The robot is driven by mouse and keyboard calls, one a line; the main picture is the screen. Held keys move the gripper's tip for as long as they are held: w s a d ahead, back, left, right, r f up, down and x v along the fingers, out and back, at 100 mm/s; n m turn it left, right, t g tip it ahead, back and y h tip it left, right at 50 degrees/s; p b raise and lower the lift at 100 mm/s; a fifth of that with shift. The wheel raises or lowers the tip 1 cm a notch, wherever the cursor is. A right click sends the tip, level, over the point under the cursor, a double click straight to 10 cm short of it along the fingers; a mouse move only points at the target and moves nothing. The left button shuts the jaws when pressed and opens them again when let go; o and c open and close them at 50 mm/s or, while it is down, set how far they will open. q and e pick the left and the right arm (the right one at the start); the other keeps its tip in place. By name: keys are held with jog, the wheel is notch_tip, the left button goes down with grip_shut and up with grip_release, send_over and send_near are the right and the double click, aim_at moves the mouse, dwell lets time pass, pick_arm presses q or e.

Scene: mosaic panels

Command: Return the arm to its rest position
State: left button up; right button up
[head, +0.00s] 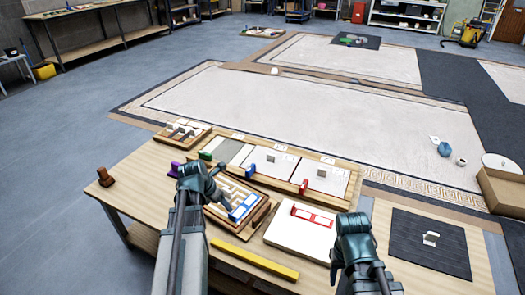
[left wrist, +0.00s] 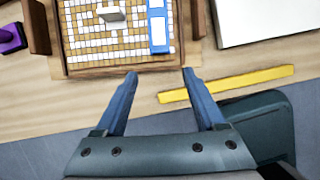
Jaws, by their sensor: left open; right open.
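My left gripper (head: 221,188) hangs over the front left of the wooden table (head: 145,190). In the left wrist view its two blue fingers (left wrist: 159,73) are spread, with nothing between them. They point at the near edge of a wooden tray (left wrist: 120,68) holding a white tile mosaic with a blue piece (left wrist: 158,28). My right gripper (head: 345,262) is over the table's front right, right of a white panel (head: 290,240) with a red frame piece (head: 312,216). It looks empty; its fingertips are partly hidden by its own body.
A yellow bar (head: 254,258) lies along the table's front edge and also shows in the left wrist view (left wrist: 226,84). A dark mat (head: 430,240) with a small white piece lies right. Several panels and a compartment tray (head: 183,133) fill the back. A brown stamp-like object (head: 105,177) stands left.

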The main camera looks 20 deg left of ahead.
pick_arm(q)
jog(key=s+d+r+n+g+p, duration=0.1)
jog(key=s+d+r+n+p, duration=0.3)
jog(key=d+n, duration=0.6)
jog(key=s+d+r+n+g+y+p, duration=0.1)
jog(key=s+d+r+n+g+p, duration=0.1)
jog(key=s+d+r+n+p, duration=0.2)
jog(key=s+d+r+n+g+y+p, duration=0.1)
jog(key=s+d+r+n+p, duration=0.3)
jog(key=d+r+n+p, duration=0.5)
jog(key=d+n+p, duration=0.2)
jog(key=d+n, duration=0.6)
jog(key=n, duration=0.3)
jog(key=shift+d+r+n+g, duration=0.2)
jog(key=shift+r+n+g, duration=0.1)
jog(key=shift+n, duration=0.1)
